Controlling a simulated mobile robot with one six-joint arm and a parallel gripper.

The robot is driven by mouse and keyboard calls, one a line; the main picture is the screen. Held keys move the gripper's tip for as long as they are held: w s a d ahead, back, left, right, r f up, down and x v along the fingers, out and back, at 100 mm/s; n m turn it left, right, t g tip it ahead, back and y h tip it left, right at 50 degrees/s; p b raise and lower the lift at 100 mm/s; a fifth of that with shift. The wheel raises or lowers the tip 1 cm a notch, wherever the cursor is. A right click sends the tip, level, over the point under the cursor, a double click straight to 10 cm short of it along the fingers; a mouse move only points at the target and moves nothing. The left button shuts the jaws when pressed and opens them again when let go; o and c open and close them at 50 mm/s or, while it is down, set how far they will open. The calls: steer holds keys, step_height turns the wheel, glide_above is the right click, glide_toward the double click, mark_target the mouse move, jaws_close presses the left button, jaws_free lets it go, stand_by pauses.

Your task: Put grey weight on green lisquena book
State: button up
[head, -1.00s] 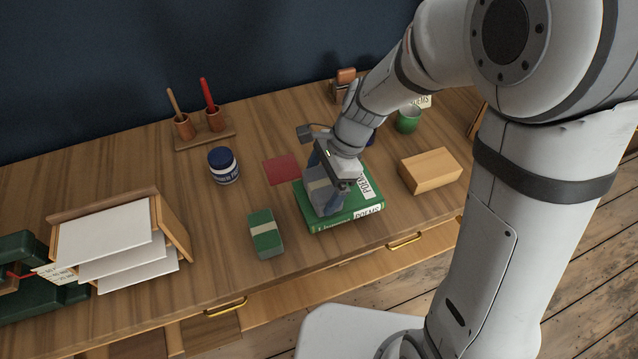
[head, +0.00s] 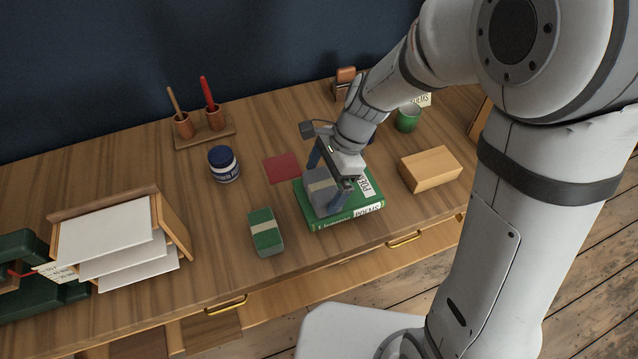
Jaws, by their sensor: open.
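The green book (head: 343,218) lies flat on the desk, with "POEMS" on a white label on its spine. The gripper partly hides the weight and the book's cover. I cannot tell if a finger touches the weight.
A green block with a pale band (head: 265,232) lies left of the book. A wooden block (head: 430,169) lies to the right. A red square (head: 282,168), a blue-lidded jar (head: 223,164) and a paper tray (head: 176,222) are further left. A green cup (head: 407,118) stands behind.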

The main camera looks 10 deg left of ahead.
steer(key=v, duration=1.1)
steer(key=s+d+r+n+t+h, duration=0.1)
steer(key=s+d+n+t+h, duration=0.1)
steer(key=s+d+n, duration=0.3)
steer(key=s+d+r+n+t+h, duration=0.1)
steer(key=s+d+n, duration=0.4)
steer(key=d, duration=0.8)
steer(key=n+t+h, duration=0.1)
steer(key=t, duration=0.1)
steer(key=shift+s+d+r+n+t, duration=0.15)
steer(key=shift+d+r+n+t, duration=0.15)
steer(key=shift+d+n, duration=0.1)
steer(key=shift+c, duration=0.2)
